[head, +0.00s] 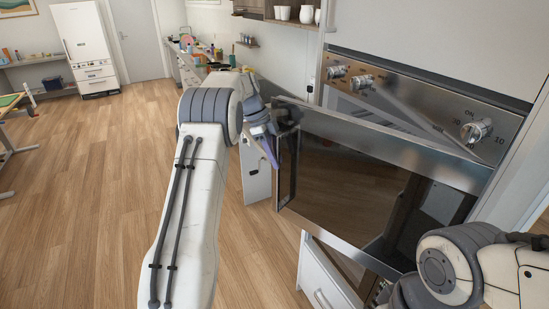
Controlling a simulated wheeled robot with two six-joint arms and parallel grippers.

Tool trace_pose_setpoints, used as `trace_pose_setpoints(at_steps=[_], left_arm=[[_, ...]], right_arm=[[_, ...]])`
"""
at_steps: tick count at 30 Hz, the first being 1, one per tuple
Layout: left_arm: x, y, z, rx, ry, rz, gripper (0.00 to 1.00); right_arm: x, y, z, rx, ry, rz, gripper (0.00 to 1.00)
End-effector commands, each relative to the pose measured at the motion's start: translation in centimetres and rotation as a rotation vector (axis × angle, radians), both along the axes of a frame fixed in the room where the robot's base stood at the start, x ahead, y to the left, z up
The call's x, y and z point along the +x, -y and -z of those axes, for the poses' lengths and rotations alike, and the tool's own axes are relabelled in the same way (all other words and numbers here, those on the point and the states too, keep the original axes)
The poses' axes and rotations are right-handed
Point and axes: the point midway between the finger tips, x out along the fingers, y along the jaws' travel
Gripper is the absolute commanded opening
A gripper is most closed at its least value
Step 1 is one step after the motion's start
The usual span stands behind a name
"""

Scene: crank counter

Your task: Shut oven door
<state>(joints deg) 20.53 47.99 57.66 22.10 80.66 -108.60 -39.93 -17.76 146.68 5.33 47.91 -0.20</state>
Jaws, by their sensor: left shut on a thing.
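The oven door (365,185) has dark glass and a steel top strip. It stands partly open, slanting out from the oven front, and a dark gap shows behind its right part. A dark handle (283,180) runs down its left edge. My left gripper (287,113) is at the door's upper left corner, shut on the top of the handle; the wrist and the corner partly hide the fingertips. My right arm shows at the lower right, in front of the door's lower right, and its gripper is out of view.
The oven's control panel (430,105) with several knobs is above the door. A white drawer front (325,285) is below. A counter with small items (205,55) extends behind my left arm. The wooden floor (90,200) at the left is clear.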

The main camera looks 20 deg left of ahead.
Motion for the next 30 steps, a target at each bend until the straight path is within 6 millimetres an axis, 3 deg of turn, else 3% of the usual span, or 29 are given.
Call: trace_pose_setpoints(at_steps=[14,15,16,30], left_arm=[[0.15,0.30,-0.02,-0.002,0.004,0.001,0.00],[0.14,0.30,-0.02,-0.003,0.004,0.001,0.45],[0.12,0.28,-0.02,-0.003,0.004,0.001,0.50],[-0.03,-0.35,-0.59,-0.001,0.002,-0.002,0.50]], right_arm=[[0.00,0.00,0.02,0.000,0.000,0.000,0.42],[0.00,0.00,0.02,0.000,0.000,0.000,0.42],[0.00,0.00,0.02,0.000,0.000,0.000,0.42],[0.00,0.00,0.25,0.000,0.000,0.000,0.42]])
